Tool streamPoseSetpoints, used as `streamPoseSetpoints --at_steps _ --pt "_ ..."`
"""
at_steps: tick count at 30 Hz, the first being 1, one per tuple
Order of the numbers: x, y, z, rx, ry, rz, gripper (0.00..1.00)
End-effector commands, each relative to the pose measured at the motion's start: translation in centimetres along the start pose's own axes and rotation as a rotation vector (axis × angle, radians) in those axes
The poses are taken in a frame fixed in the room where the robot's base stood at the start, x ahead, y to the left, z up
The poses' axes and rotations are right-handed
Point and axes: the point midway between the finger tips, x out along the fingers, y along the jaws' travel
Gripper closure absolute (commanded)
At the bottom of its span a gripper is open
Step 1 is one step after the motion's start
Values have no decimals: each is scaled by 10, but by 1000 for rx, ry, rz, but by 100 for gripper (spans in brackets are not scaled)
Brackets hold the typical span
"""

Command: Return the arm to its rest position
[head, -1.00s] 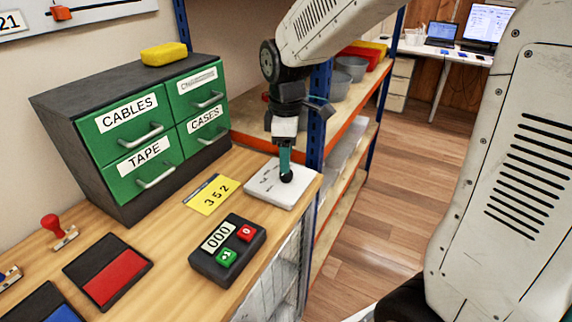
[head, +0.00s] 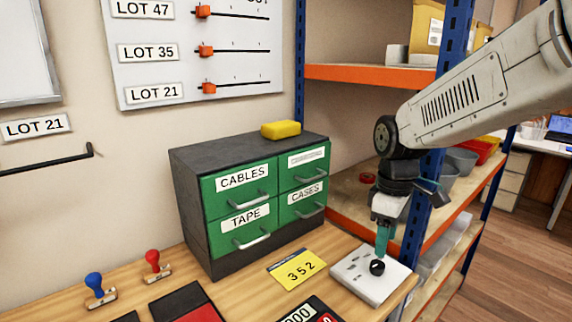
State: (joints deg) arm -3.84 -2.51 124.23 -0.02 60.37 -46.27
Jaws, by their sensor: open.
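My gripper (head: 381,251) hangs from the arm at the right of the head view, pointing down with teal fingers. It is open. Its tips are just above or beside a small black round piece (head: 377,268) on a white slab (head: 360,287) near the right end of the wooden bench. I cannot tell whether the fingers touch the black piece. One finger largely hides the other.
A green drawer cabinet (head: 245,220) with a yellow block (head: 281,129) on top stands left of the arm. A yellow card (head: 297,269) lies beside the slab. A blue shelf post (head: 418,215) and shelving are close behind the gripper. Stamps stand left.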

Motion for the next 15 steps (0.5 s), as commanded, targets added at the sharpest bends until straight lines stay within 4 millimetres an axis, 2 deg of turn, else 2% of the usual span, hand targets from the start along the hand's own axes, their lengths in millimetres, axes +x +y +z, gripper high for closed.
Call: streamPoseSetpoints --at_steps 2,6,15 --pt "4 -13 13 115 -23 -21 48" --pt "-5 -43 46 346 -39 -28 48" --pt "-22 -110 119 751 0 1 48"
